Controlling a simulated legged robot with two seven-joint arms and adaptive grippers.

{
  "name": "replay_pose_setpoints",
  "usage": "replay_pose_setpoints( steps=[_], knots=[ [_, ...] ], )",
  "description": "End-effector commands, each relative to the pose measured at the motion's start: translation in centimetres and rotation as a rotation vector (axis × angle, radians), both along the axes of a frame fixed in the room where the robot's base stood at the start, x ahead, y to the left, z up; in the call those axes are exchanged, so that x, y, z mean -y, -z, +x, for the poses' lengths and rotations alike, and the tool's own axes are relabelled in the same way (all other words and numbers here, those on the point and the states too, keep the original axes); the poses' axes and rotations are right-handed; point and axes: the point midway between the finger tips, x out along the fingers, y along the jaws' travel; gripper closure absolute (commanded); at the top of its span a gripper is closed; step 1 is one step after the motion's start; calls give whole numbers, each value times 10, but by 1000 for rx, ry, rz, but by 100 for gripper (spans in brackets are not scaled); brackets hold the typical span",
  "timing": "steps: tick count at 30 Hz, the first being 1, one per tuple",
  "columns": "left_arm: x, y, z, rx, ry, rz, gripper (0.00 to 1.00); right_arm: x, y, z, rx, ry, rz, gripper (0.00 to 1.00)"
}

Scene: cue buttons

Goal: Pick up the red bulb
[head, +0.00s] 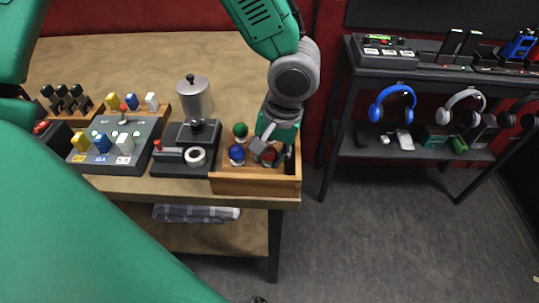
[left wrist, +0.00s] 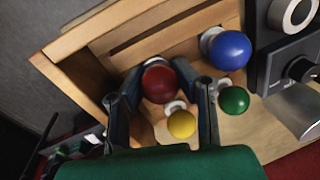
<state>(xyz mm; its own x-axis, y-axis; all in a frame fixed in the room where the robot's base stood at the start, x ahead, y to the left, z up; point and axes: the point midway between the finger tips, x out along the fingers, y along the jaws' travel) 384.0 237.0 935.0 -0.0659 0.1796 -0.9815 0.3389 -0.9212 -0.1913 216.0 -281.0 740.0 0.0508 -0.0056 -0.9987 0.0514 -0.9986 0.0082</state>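The red bulb (head: 269,154) sits in a wooden box (head: 255,187) at the table's right front corner. My left gripper (head: 268,148) reaches down into the box from above. In the left wrist view, the red bulb (left wrist: 160,83) lies between the tips of the open left gripper (left wrist: 160,95), with a clear gap on the right finger's side. A yellow bulb (left wrist: 182,124) is also between the fingers, nearer the palm. A blue bulb (left wrist: 230,50) and a green bulb (left wrist: 234,100) stand to the right, outside the fingers. My right gripper is not in view.
Left of the box stand a dark machine (head: 182,161) with a metal canister (head: 194,97) and a grey button panel (head: 117,146) with coloured switches. A black shelf (head: 420,72) with headphones stands to the right, across a floor gap. The table's back is clear.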

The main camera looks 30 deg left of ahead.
Motion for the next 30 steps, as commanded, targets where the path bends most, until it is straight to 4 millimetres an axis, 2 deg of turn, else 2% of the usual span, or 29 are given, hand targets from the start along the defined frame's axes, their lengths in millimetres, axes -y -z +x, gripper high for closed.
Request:
replay_pose_setpoints(
  steps=[10, 13, 24, 30],
  knots=[
    [0, 0, 0, -1, 0, -1, 95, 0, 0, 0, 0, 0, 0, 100],
    [0, -8, 1, 2, -1, 0, 95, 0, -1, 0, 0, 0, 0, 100],
    [0, -78, 1, 5, -2, -1, 95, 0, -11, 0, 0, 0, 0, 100],
    [0, -98, 1, 1, -2, -1, 95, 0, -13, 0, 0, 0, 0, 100]
  ],
)
